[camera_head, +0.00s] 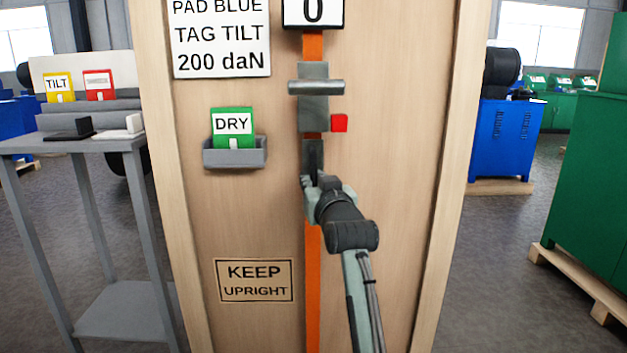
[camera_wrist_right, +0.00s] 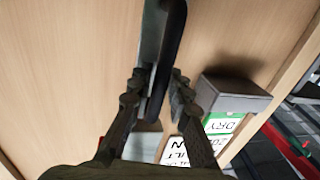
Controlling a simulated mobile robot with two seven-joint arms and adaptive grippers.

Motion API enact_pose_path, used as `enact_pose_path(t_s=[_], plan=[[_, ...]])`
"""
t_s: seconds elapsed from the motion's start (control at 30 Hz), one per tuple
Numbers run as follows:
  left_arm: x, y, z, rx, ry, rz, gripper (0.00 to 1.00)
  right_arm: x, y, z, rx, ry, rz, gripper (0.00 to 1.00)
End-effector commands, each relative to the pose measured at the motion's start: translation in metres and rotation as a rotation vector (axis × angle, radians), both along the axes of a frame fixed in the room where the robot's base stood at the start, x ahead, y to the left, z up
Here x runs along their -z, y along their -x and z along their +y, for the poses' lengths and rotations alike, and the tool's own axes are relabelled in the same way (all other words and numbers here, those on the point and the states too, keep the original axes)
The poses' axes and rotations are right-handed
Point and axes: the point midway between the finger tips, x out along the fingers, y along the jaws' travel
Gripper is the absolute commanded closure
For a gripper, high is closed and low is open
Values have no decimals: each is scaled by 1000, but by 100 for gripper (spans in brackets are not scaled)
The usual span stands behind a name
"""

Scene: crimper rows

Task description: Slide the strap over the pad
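The orange strap (camera_head: 313,280) runs vertically down the wooden crate's face, passing behind a grey metal tensioner (camera_head: 313,112). A dark grey lever hangs below the tensioner. My right gripper (camera_head: 312,183) is at the lever's lower end. In the right wrist view the dark lever (camera_wrist_right: 172,45) lies between the fingers of my right gripper (camera_wrist_right: 158,80), which look closed on it. No pad shows on the strap. A black pad (camera_head: 72,131) and a white pad (camera_head: 122,131) lie on the grey stand at left. My left gripper is not in view.
A red block (camera_head: 339,123) sits beside the tensioner, below a display (camera_head: 313,12) reading 0. A grey holder (camera_head: 235,157) with a green DRY tag (camera_head: 232,126) is left of the strap. Yellow TILT (camera_head: 58,87) and red (camera_head: 99,86) tags stand above the grey stand (camera_head: 70,145).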

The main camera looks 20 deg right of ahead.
Motion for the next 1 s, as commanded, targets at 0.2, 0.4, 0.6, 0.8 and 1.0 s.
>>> enact_pose_path(t_s=[0.2, 0.4, 0.6, 0.8, 1.0], plan=[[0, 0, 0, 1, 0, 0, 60, 0, 0, 0, 0, 0, 0, 100], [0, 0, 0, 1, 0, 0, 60, 0, 0, 0, 0, 0, 0, 100], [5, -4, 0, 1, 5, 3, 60, -2, 2, -12, 4, 3, 0, 100], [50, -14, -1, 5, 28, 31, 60, -4, 13, -62, 9, 10, 3, 100], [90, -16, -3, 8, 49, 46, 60, -1, 25, -112, 7, 8, 3, 100]])
